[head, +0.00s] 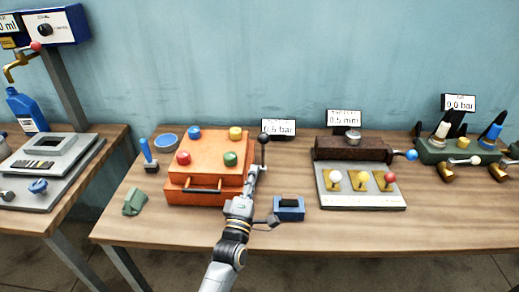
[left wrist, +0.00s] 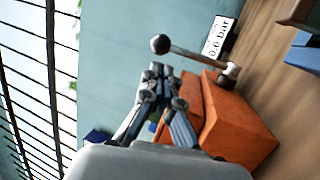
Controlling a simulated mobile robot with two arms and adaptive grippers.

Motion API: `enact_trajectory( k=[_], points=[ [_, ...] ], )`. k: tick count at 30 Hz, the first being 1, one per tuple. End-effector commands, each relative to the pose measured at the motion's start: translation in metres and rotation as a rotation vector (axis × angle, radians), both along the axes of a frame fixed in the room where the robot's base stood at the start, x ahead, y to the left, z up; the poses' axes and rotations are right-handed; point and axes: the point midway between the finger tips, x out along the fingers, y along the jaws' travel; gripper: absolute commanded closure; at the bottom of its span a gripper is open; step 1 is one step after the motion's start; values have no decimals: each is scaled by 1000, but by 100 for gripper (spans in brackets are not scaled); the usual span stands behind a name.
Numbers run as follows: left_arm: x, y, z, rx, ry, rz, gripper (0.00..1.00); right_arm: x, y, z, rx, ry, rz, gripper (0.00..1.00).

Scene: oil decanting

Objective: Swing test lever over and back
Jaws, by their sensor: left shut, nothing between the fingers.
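The test lever (head: 263,152) is a thin rod with a dark ball knob, standing about upright at the right side of the orange box (head: 207,160). In the left wrist view the lever (left wrist: 195,56) crosses just beyond the fingers, its ball toward the upper left and its pale pivot at the right. My left gripper (head: 257,171) is shut and empty, close to the lever at the box's right edge. In the left wrist view its fingertips (left wrist: 159,69) lie just below the ball; I cannot tell if they touch the rod. My right gripper is out of view.
A display (head: 278,127) reading 0.6 bar stands behind the lever. A blue block (head: 289,208) lies right of my left arm. A green piece (head: 134,202) and a blue-handled tool (head: 148,154) are left of the box. A grey plate with small levers (head: 360,198) stands further right.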

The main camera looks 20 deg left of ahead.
Motion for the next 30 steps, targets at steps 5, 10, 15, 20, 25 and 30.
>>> enact_trajectory(
  k=[5, 10, 15, 20, 25, 30],
  points=[
    [37, 3, 15, 1, -1, 0, 100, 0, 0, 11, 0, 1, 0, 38],
    [61, 5, 22, 1, 0, 0, 100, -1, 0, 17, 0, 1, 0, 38],
    [73, 6, 24, 2, 2, 1, 100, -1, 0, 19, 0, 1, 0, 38],
    [74, 6, 23, 2, 2, 1, 100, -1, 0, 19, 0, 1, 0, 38],
    [74, 6, 24, 2, 2, 1, 100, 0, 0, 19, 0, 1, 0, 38],
    [77, 7, 29, -4, 21, 2, 100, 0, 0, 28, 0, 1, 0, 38]
  ],
)
